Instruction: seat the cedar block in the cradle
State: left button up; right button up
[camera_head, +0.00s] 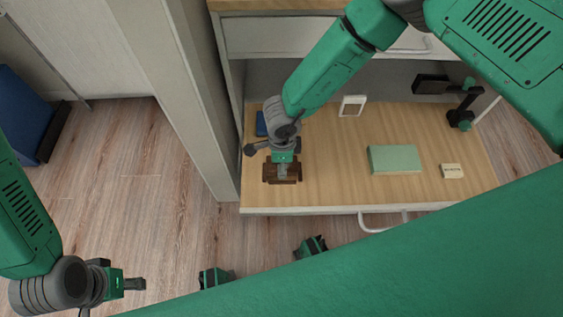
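A dark brown wooden piece (270,173) lies near the left front of the open drawer's wooden floor. It has notched, raised ends. I cannot tell whether it is the cedar block, the cradle, or the two together. My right gripper (282,172) reaches down onto its middle from above and hides part of it. Its fingertips are too small and covered to show whether they are shut on it. My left gripper (135,284) is at the lower left above the floor, away from the drawer and seen side-on, with nothing visible in it.
In the drawer (330,206) are a blue item (261,124) behind my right gripper, a white-framed card (352,106), a pale green box (394,159), a small cream labelled block (452,171) and a black bracket-like object (462,115). A cabinet side panel (190,100) stands left.

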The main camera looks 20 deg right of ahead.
jog(key=shift+p, duration=0.4)
dwell(1.2)
jog(key=shift+f+b, duration=0.8)
jog(key=shift+f, duration=0.35)
jog(key=o, duration=1.4)
jog(key=shift+c, duration=0.2)
jog(key=shift+r, duration=0.1)
notch_tip(320, 180, up, 12)
jog(key=shift+f, duration=0.1)
